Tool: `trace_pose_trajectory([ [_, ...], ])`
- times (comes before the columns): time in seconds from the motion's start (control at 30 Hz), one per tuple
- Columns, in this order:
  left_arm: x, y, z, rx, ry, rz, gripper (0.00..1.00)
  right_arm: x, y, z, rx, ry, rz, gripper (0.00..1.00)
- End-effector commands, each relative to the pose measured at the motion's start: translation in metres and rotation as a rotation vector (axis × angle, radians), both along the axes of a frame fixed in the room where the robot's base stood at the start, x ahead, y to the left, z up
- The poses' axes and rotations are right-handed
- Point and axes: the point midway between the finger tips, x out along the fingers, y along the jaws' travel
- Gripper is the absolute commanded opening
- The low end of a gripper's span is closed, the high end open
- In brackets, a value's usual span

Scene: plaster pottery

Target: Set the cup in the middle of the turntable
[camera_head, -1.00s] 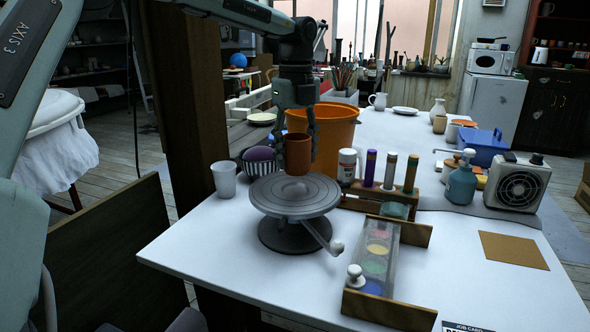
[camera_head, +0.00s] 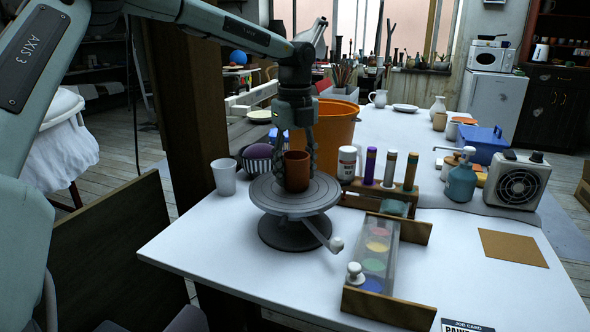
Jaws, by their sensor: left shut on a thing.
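The cup (camera_head: 297,173) is terracotta brown, upright, with its base at about the middle of the turntable's top disc. The turntable (camera_head: 262,199) is grey and round, with a crank handle at its front right, and stands on the white table. My left gripper (camera_head: 296,162) comes down from above, its dark fingers on either side of the cup and shut on it. Whether the base fully touches the disc is hard to tell from this angle. My right gripper is not in view.
A white cup (camera_head: 224,178) and a striped bowl (camera_head: 258,160) stand left of the turntable. An orange bucket (camera_head: 338,128) is behind. A rack of bottles (camera_head: 376,200) and a paint box (camera_head: 377,262) are close on the right. The table's front left is clear.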

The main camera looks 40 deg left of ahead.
Motion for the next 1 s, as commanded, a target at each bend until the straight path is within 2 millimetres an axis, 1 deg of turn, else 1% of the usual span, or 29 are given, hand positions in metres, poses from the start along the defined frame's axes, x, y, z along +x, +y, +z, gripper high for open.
trace_pose_trajectory([
  [0.17, 0.0, 0.0, -0.002, 0.0, -0.001, 0.0, 0.18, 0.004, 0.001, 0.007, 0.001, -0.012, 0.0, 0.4],
  [0.2, 0.0, 0.0, -0.002, 0.0, 0.0, 0.0, 0.53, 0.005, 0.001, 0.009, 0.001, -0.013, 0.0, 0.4],
  [0.33, 0.0, 0.0, -0.002, 0.0, 0.0, 0.0, 0.69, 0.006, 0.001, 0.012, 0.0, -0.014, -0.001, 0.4],
  [0.37, 0.0, 0.0, -0.002, 0.0, 0.0, 0.0, 0.71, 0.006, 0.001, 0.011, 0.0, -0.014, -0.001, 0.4],
  [0.73, 0.0, 0.0, 0.001, 0.0, 0.0, 0.0, 0.71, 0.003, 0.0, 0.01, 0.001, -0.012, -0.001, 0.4],
  [0.77, 0.0, 0.0, 0.003, 0.0, 0.0, 0.0, 0.71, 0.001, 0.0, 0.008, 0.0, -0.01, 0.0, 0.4],
  [0.83, 0.0, 0.0, 0.007, -0.001, 0.0, 0.0, 0.71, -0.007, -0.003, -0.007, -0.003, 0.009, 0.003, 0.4],
  [0.87, 0.001, 0.0, 0.01, 0.0, -0.003, 0.0, 0.71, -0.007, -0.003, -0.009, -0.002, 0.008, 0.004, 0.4],
  [1.0, 0.001, 0.0, 0.042, 0.002, -0.005, 0.0, 0.71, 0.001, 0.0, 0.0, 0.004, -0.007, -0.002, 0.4],
])
